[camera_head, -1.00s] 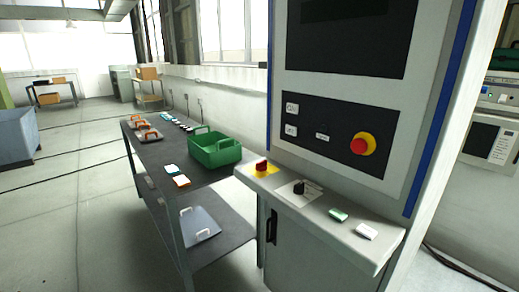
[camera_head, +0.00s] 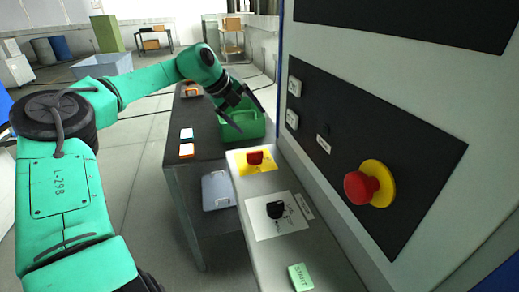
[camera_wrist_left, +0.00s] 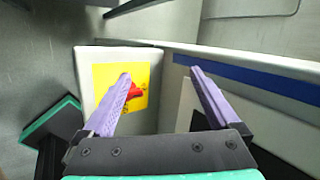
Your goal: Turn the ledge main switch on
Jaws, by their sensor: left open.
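The ledge main switch, a red rotary knob (camera_head: 255,157) on a yellow plate (camera_head: 243,168), sits at the far end of the grey machine ledge (camera_head: 258,255). In the left wrist view the red knob (camera_wrist_left: 134,91) shows on its yellow plate (camera_wrist_left: 103,74), partly hidden by the left finger. My left gripper (camera_head: 248,116) is open and empty, beyond and above the knob, over the green bin's area. In the left wrist view the open fingers (camera_wrist_left: 160,76) straddle the ledge end, with the knob close to the left finger; contact cannot be told. My right gripper is not in view.
A black rotary knob (camera_head: 275,209) on a white plate and a green START button (camera_head: 300,277) sit nearer on the ledge. A red emergency stop (camera_head: 362,188) sticks out from the upright panel at right. A green bin (camera_head: 255,128) stands on the dark bench (camera_head: 207,167).

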